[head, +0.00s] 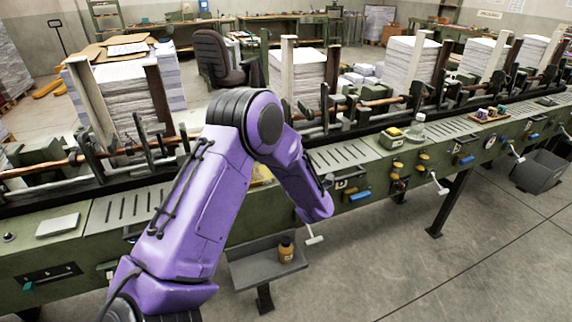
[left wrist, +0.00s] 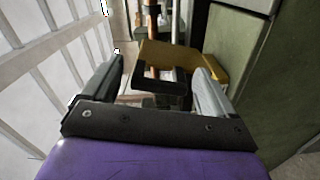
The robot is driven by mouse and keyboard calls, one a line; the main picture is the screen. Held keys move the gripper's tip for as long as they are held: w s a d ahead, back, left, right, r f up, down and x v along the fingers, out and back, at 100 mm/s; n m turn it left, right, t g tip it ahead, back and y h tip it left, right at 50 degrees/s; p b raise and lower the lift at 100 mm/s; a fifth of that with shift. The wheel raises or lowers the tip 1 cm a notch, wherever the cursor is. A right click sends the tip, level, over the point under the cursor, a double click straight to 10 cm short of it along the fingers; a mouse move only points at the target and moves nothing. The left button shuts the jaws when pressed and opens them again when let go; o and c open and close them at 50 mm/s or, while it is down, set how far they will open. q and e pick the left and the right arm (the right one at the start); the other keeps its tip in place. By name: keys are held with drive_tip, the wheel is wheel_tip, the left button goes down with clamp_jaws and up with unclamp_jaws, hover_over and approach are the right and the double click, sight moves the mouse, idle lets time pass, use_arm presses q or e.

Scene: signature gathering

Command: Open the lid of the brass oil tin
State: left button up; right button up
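In the left wrist view, a brass-coloured box-like thing (left wrist: 205,62), which looks like the oil tin, lies just beyond my left gripper (left wrist: 158,78). A black squared loop (left wrist: 160,68) stands in front of it, between the fingers. The two fingers are spread apart, and I see no clear contact with the loop. Whether the loop belongs to the lid, and whether the lid is raised, I cannot tell. In the head view, a small yellow-brass patch (head: 262,174) shows behind my purple left arm, which hides the rest and the left gripper. My right gripper is not in view.
The long green machine (head: 345,185) crosses the view, with paper stacks (head: 125,95), metal arms and rods along it. A grey shelf (head: 262,264) holding an amber bottle (head: 286,249) juts out below. White crank handles project from its front.

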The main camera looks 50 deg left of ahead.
use_arm(q)
drive_tip(key=b+v, duration=0.3)
drive_tip(key=v, duration=0.7)
drive_tip(key=shift+d, duration=0.2)
drive_tip(key=shift+s, duration=0.1)
